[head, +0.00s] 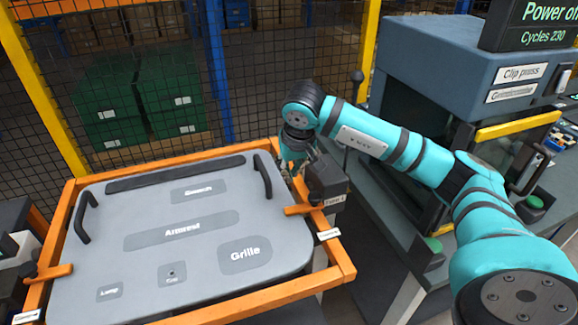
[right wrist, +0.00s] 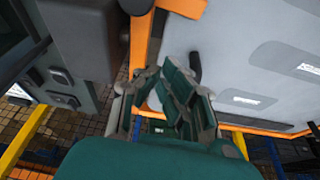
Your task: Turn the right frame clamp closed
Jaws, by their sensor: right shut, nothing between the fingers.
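The right frame clamp has an orange lever (head: 298,210) and a dark block (head: 327,180) on the right rail of the orange frame (head: 340,262). Its lever points left, over the edge of the grey panel (head: 190,262). In the right wrist view the lever (right wrist: 184,6) shows at the top, cut off by the picture edge. My right gripper (head: 298,172) is just behind the clamp, above the rail. Its fingers (right wrist: 168,78) are together with nothing between them, apart from the lever. My left gripper is not in view.
A black handle (head: 263,177) stands on the panel close to my right gripper. The left clamp lever (head: 50,273) lies across the left rail. A blue-grey clip press (head: 440,60) stands right, and a mesh fence (head: 260,90) behind.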

